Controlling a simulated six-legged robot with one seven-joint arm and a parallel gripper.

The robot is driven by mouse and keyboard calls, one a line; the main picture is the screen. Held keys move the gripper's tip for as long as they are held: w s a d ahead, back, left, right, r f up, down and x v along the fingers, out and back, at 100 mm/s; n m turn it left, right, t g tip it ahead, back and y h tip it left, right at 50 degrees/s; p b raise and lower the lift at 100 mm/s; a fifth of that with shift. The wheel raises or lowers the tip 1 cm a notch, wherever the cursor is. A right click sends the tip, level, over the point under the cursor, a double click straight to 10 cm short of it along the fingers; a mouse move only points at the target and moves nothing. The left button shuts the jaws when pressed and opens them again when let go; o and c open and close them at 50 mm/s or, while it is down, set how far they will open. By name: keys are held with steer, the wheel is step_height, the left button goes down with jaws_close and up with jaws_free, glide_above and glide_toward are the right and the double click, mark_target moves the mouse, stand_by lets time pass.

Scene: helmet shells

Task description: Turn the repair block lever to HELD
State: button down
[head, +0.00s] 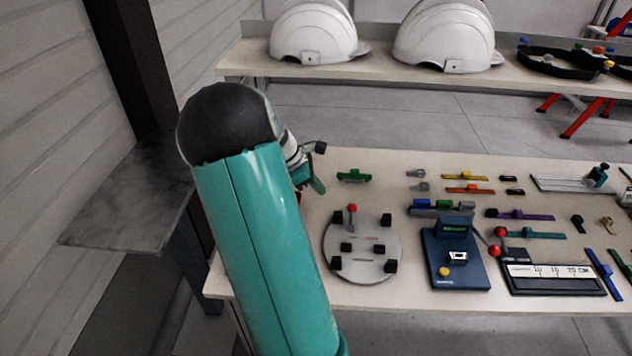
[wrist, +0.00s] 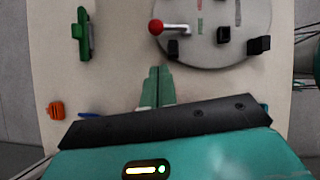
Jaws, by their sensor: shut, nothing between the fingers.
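A round grey plate (head: 362,265) with black blocks lies on the table, and a lever with a red knob (head: 352,208) stands at its far left part. In the wrist view the red knob (wrist: 156,27) is on the left end of a short metal arm at the edge of the plate (wrist: 205,52). Small red and grey-green marks are on the plate; no HELD label is readable. My gripper (wrist: 160,70) is shut and empty, its green fingers together just below the knob in the picture, apart from it. In the head view my gripper (head: 314,182) is partly hidden by my arm.
A green part (head: 354,176) lies behind the plate. A blue device (head: 455,262) stands to the right, with two more red knobs (head: 495,251) beside it. Several coloured parts fill the right of the table. White helmet shells (head: 312,32) sit on the back shelf.

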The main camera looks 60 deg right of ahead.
mark_target(352, 215)
steer(key=x, duration=0.5)
steer(key=shift+s+f, duration=0.1)
steer(key=shift+f, duration=0.1)
steer(key=s+d+f, duration=0.2)
steer(key=s, duration=0.1)
steer(key=shift+d, duration=0.15)
